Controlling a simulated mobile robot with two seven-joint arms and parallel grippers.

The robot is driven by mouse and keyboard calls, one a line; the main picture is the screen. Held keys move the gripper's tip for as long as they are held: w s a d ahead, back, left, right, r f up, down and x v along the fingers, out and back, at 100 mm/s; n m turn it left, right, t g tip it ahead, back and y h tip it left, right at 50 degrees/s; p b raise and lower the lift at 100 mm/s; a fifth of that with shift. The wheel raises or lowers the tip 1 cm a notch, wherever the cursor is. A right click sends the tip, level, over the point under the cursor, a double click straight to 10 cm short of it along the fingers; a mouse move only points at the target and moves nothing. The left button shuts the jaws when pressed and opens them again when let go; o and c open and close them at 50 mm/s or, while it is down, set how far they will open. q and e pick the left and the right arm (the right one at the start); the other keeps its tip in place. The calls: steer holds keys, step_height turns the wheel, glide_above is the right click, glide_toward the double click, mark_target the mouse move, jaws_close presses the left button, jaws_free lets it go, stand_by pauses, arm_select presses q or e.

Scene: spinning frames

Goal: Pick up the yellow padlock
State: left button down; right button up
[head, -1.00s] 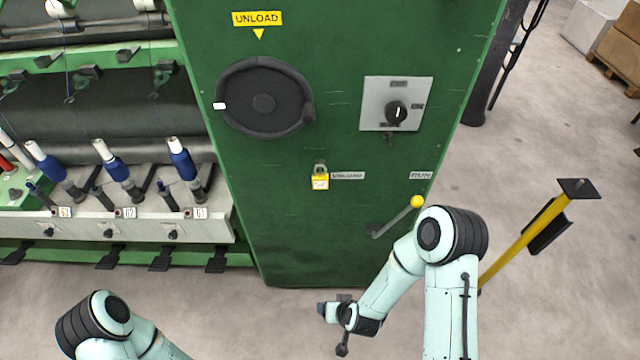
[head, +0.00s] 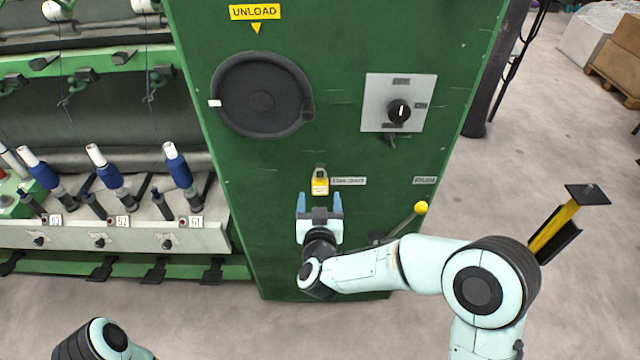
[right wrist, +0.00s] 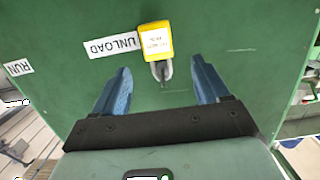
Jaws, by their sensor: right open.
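The yellow padlock (head: 320,184) hangs by its grey shackle on the front of the green machine cabinet, beside a small UNLOAD label (head: 348,181). My right gripper (head: 320,203) is open with nothing between its blue fingers, just below the padlock in the head view. In the right wrist view the padlock (right wrist: 156,41) shows beyond the fingertips, roughly between their lines, with its shackle toward the gripper (right wrist: 161,80). I cannot tell the exact gap. My left gripper is out of view; only part of that arm shows.
A lever with a yellow knob (head: 421,207) sticks out right of the padlock, close to my right forearm. A black handwheel (head: 262,95) and a switch plate (head: 399,103) are above. Spindles with blue bobbins (head: 108,168) stand left. A yellow post (head: 556,225) stands right.

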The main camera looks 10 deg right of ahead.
mark_target(320, 185)
steer(key=x, duration=0.2)
steer(key=p+x, duration=0.1)
steer(key=x, duration=0.2)
steer(key=shift+w+d+f, duration=0.15)
steer(key=shift+w+f, duration=0.1)
steer(key=shift+f, duration=0.05)
steer(key=c, duration=1.2)
steer(key=shift+r, duration=0.15)
steer(key=shift+r, duration=0.6)
steer(key=f+v, duration=0.1)
steer(key=v, duration=0.5)
steer(key=b+v, duration=0.1)
steer(key=v, duration=0.5)
steer(key=f+b+v, duration=0.1)
steer(key=v, duration=0.5)
steer(key=shift+s+f, duration=0.2)
steer(key=shift+f, duration=0.05)
steer(key=shift+r, duration=0.1)
